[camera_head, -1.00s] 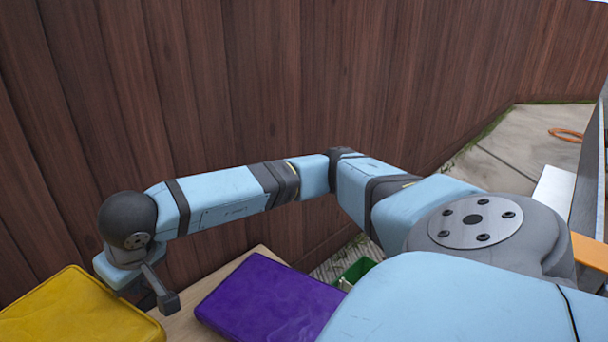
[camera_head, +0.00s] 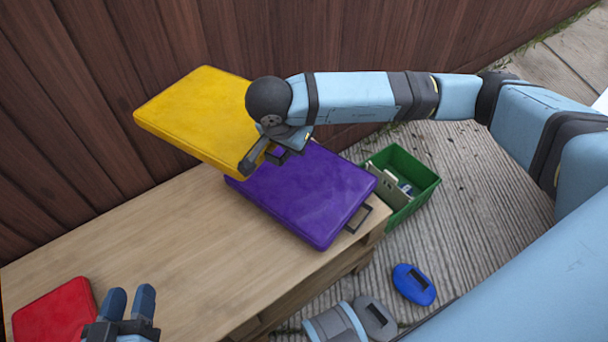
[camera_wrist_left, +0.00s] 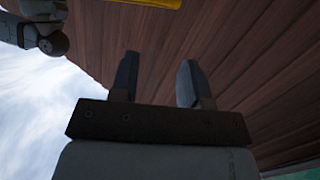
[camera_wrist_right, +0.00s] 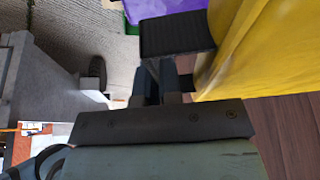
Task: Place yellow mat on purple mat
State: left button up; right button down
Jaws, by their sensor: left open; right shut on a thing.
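The yellow mat (camera_head: 200,110) is held in the air, tilted, over the far side of the table, up and left of the purple mat in the head view. The purple mat (camera_head: 305,200) lies flat at the right end of the wooden table. My right gripper (camera_head: 275,155) is shut on the yellow mat's dark handle at its near right edge.
A red mat (camera_head: 55,312) lies at the table's left end. The wooden table (camera_head: 150,235) is bare in between. A green bin (camera_head: 408,205) with items stands right of the purple mat. A blue object (camera_head: 413,284) lies on the ground. The wooden fence (camera_head: 60,130) is close behind.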

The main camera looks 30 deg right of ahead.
pick_arm(q)
notch_tip(320, 180, up, 5)
jog(key=d+t+h+b, duration=0.2)
jog(key=b, duration=0.1)
pick_arm(e)
jog(key=a+f+m+g+b, duration=0.1)
jog(key=f+m, duration=0.3)
jog(key=f, duration=0.6)
jog(key=s+a+f+m+g+b, duration=0.1)
jog(key=f+m, duration=0.3)
jog(key=f, duration=0.6)
jog(key=a+f+m+g+b, duration=0.1)
jog(key=f+m+g+b, duration=0.1)
jog(key=f+m, duration=0.3)
jog(key=shift+s+f+g, duration=0.2)
jog(key=shift+f+g, duration=0.05)
jog(key=shift+f, duration=0.95)
jog(key=shift+s+f+g, duration=0.2)
jog(key=shift+f+g, duration=0.05)
jog(key=shift+f, duration=0.95)
pick_arm(q)
jog(key=shift+m+g, duration=0.3)
jog(key=shift+g, duration=0.5)
jog(key=f, duration=0.5)
jog(key=shift+w+d, duration=0.1)
jog(key=shift+d, duration=0.15)
pick_arm(e)
jog(key=shift+r, duration=0.1)
jog(key=shift+d, duration=0.1)
